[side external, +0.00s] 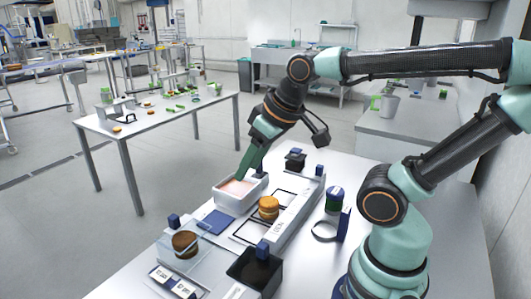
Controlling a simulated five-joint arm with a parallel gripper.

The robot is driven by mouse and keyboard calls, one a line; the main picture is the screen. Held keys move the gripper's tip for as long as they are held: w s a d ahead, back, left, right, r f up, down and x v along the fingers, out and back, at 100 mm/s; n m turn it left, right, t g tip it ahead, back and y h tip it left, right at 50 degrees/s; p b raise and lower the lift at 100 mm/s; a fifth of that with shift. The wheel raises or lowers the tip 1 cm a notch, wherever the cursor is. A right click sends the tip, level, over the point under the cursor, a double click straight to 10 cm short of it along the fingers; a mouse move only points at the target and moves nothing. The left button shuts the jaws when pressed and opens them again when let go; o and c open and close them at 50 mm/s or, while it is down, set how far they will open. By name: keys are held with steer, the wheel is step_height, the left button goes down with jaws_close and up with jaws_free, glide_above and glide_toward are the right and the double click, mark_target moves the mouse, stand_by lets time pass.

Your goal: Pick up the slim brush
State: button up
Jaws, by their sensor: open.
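My gripper (241,176) points down over a white tray (236,206) with a pale pink inside, near the left edge of the table. Its green fingers reach down to the tray's opening. The jaws are open, though the gap between them is hard to see from this side. I cannot make out a slim brush; it may be hidden by the fingers or the tray's walls, or be too small to tell.
A tan filled round (268,206) stands right of the tray, and a brown round (185,243) sits on a clear plate in front. A black box (253,272), a dark jar (334,200) and a blue square (216,222) are nearby. Bare tabletop shows at the front right.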

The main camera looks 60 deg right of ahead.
steer(key=shift+o, duration=0.8)
